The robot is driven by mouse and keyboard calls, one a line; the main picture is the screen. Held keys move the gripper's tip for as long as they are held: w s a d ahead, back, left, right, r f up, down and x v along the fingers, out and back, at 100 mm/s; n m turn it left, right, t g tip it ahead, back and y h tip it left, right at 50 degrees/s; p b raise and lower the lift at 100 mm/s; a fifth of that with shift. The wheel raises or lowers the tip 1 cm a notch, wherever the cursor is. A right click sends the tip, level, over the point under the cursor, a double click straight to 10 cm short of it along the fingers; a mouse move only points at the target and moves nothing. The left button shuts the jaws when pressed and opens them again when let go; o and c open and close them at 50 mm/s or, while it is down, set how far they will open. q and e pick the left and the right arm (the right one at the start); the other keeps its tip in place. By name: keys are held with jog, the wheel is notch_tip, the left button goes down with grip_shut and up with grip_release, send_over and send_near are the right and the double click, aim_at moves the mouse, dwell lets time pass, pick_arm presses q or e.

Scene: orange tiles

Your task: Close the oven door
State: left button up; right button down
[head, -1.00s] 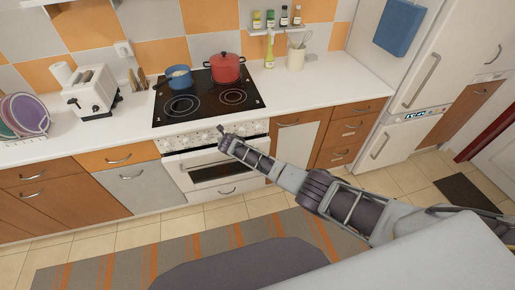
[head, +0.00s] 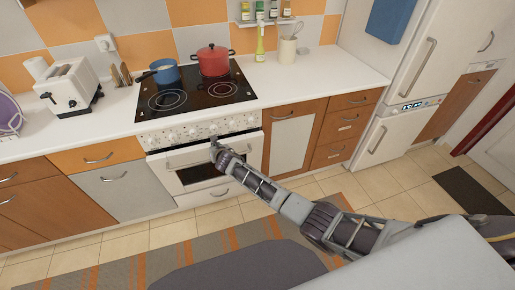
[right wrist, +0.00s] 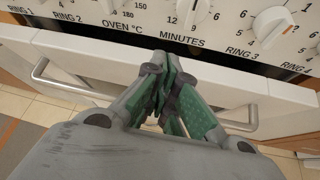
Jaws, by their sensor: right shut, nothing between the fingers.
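The oven door (head: 185,180) is white with a dark window and a bar handle, below the knob panel (head: 200,131). Its top edge stands slightly out from the panel, with a dark gap between them, so it looks ajar. My right gripper (head: 214,143) is shut and empty at the door's upper edge, right of its middle. In the right wrist view, the shut fingers (right wrist: 168,62) overlap the top of the door (right wrist: 90,58) just under the knobs. They hide part of the handle (right wrist: 66,84); contact cannot be told. My left gripper is out of view.
A blue pot (head: 163,73) and a red pot (head: 213,62) stand on the black hob (head: 190,98). A toaster (head: 68,84) is on the counter at left. Cabinets flank the oven. A striped rug (head: 110,272) lies on the tiled floor in front.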

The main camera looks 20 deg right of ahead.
pick_arm(q)
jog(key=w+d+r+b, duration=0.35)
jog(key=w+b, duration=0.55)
jog(key=b, duration=0.3)
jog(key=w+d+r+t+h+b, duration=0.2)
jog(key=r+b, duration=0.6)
jog(key=b, duration=0.6)
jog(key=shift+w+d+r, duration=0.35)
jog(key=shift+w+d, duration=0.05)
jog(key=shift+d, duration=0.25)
pick_arm(e)
jog(key=s+d+f+t, duration=0.2)
jog(key=s+d, duration=0.2)
jog(key=d, duration=0.3)
jog(key=s+d+f+t+h, duration=0.1)
jog(key=s+d+f+t, duration=0.1)
jog(key=d, duration=0.5)
jog(key=s+d+f+t+h, duration=0.1)
jog(key=s+d+f+t, duration=0.2)
jog(key=d, duration=0.4)
jog(key=s+f, duration=0.1)
jog(key=s, duration=0.1)
jog(key=shift+s+d+f, duration=0.2)
jog(key=shift+s+d, duration=0.1)
jog(key=shift+w, duration=0.25)
